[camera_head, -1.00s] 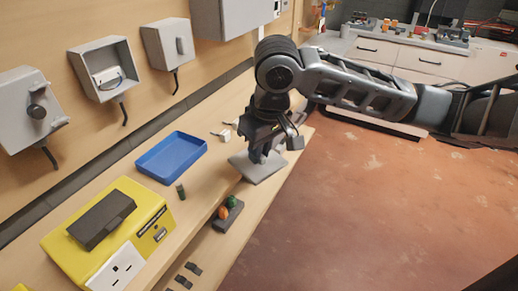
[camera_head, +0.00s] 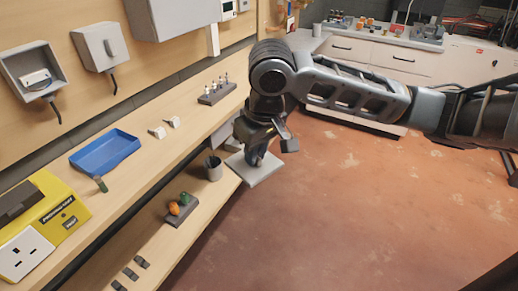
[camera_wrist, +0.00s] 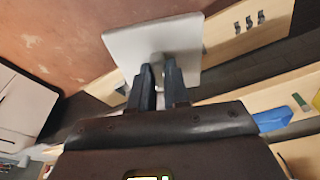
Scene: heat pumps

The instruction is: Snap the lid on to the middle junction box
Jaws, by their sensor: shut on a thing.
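My gripper (camera_head: 256,153) is shut on a flat, light grey square lid (camera_head: 256,172), held out beyond the bench's front edge. In the wrist view the two fingers (camera_wrist: 160,75) pinch a stub on the lid's near face, and the plate (camera_wrist: 125,42) extends past them. The middle junction box (camera_head: 10,62) is on the wall at the upper left. It is open, with a white part inside and a dark cable below. The gripper and lid are well to its right and apart from it.
A closed junction box (camera_head: 95,52) hangs right of the open one. The bench holds a blue tray (camera_head: 128,150), a yellow socket unit (camera_head: 65,208) and small white parts (camera_head: 157,132). A dark cup (camera_head: 213,172) stands near the lid. The red floor (camera_head: 340,210) is open.

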